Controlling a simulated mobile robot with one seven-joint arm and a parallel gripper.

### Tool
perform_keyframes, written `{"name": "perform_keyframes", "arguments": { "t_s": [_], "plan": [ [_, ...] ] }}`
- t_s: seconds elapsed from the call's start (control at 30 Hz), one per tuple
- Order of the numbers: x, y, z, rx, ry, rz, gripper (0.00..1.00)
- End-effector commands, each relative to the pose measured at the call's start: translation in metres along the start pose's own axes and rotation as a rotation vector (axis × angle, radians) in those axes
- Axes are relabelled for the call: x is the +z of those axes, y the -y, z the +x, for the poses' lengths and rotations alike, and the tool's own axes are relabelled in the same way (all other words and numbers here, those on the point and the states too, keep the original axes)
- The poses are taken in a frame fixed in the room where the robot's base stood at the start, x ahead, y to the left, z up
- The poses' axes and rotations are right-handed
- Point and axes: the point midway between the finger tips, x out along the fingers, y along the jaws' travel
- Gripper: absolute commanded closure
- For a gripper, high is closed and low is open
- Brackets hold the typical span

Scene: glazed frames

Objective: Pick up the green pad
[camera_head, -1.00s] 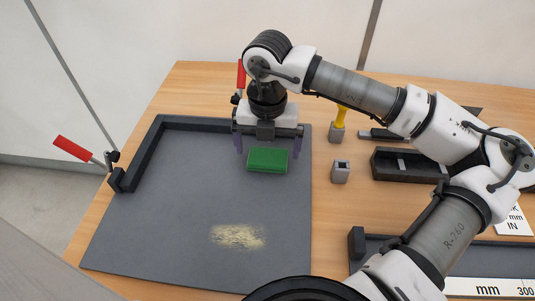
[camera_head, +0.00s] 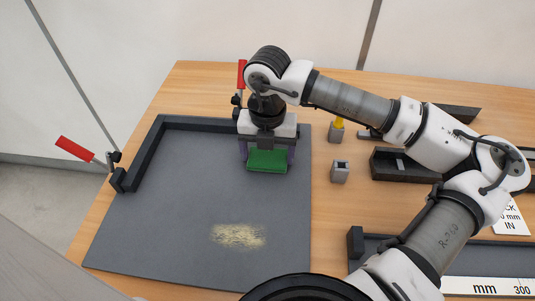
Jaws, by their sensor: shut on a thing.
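The green pad (camera_head: 267,161) is a small rectangular block on the upper right part of the dark grey board (camera_head: 190,195). My gripper (camera_head: 267,153) has come down over it, with one finger at its left end and one at its right end. The fingers are shut on the pad. I cannot tell whether the pad still touches the board.
A patch of pale yellow dust (camera_head: 238,235) lies on the board. A black L-shaped fence (camera_head: 146,145) with red-handled clamps (camera_head: 75,149) borders its upper left. A small grey block (camera_head: 340,172) and a black tray (camera_head: 405,168) stand to the right, beneath my arm.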

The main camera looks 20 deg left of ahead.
Motion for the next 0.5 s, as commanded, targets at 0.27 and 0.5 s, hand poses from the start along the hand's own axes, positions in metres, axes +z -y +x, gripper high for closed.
{"name": "perform_keyframes", "arguments": {
  "t_s": [0.27, 0.5],
  "plan": [
    [0.001, 0.0, -0.022, -0.001, 0.004, 0.001, 0.41],
    [0.001, 0.0, -0.081, -0.002, 0.006, 0.003, 0.41]
  ]
}}
